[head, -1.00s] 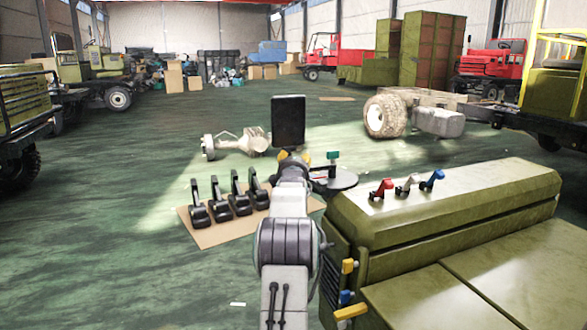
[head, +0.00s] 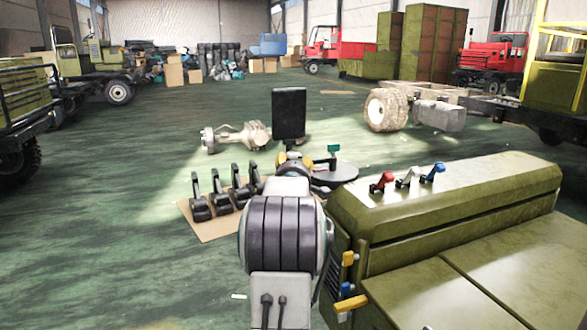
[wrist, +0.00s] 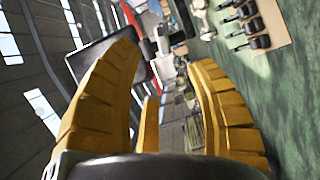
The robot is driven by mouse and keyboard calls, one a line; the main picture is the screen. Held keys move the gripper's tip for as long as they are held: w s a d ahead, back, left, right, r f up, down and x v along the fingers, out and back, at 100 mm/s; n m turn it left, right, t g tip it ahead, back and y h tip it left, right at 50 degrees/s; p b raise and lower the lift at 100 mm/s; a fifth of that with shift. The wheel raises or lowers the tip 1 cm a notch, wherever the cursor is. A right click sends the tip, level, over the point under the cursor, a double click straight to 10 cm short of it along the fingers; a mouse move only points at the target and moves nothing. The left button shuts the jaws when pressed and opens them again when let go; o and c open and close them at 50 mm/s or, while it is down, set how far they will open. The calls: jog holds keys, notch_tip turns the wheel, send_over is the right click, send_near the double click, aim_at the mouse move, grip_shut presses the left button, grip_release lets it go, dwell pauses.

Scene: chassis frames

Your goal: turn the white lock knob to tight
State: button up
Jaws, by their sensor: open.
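The white lock knob (head: 407,177) stands on top of the green hood, between a red knob (head: 381,182) and a blue knob (head: 433,172). My gripper (head: 307,163) is mostly hidden behind my own arm in the head view, with a bit of yellow finger showing. It is left of the white knob and apart from it. In the wrist view my gripper (wrist: 168,55) has its yellow ribbed fingers spread, with nothing held between them. I cannot make out the white knob in the wrist view.
The green hood (head: 450,225) fills the lower right. Yellow and blue levers (head: 348,259) stick out from its left side. Several black levers stand on a tan board (head: 215,230) left of my arm. A round dark stand (head: 335,173) with a green-topped post is beyond the arm.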

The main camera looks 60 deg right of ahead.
aim_at(293, 156)
jog(key=shift+v, duration=0.85)
jog(key=shift+o, duration=0.3)
jog(key=shift+w+d+r+p, duration=0.1)
jog(key=shift+d+p, duration=0.1)
jog(key=shift+p, duration=0.1)
jog(key=shift+c, duration=0.3)
jog(key=p+x, duration=0.3)
jog(key=x, duration=0.1)
jog(key=shift+w+d, duration=0.3)
jog(key=shift+x, duration=3.15)
jog(key=shift+c, duration=0.3)
